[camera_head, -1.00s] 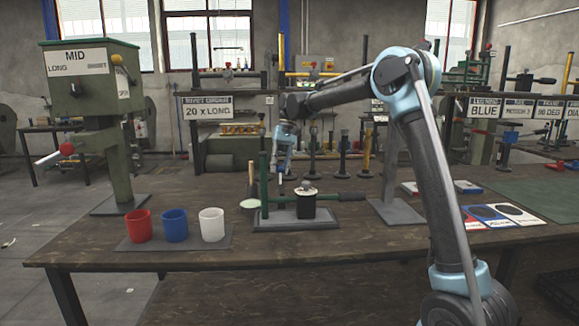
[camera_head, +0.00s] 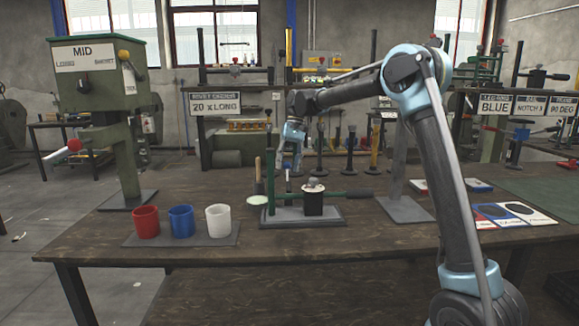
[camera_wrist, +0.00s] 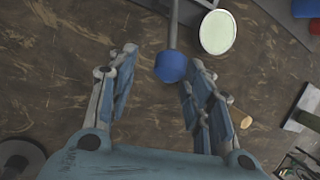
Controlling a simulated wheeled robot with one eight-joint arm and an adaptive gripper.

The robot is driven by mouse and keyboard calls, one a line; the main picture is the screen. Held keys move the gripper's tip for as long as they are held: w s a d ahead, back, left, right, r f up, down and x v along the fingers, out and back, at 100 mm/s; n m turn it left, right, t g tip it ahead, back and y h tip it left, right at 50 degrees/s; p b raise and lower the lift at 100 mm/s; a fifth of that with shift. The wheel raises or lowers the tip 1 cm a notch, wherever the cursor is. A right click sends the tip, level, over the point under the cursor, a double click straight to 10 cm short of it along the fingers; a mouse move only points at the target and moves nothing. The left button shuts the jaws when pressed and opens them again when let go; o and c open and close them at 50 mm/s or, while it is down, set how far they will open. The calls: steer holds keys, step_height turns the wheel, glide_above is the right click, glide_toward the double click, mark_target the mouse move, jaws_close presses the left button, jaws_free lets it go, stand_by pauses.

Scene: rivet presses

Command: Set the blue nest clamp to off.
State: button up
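A blue ball knob (camera_wrist: 171,66) on a grey rod shows in the wrist view, just ahead of and between the spread fingers of my gripper (camera_wrist: 160,62). It looks like the blue nest clamp's handle; its on or off position cannot be told. My gripper is open, with gaps on both sides of the knob and no clear contact. In the head view my gripper (camera_head: 289,163) points down over the back of a small bench fixture with a grey base plate (camera_head: 285,220) and a black block (camera_head: 313,203). The clamp is too small there to make out.
Red (camera_head: 146,222), blue (camera_head: 181,221) and white (camera_head: 218,220) cups stand on a mat left of the fixture. A pale round disc (camera_wrist: 218,32) lies close by the knob. A green press (camera_head: 103,90) stands at left. The table front is clear.

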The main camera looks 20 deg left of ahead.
steer(key=v, duration=1.2)
steer(key=shift+d, duration=0.1)
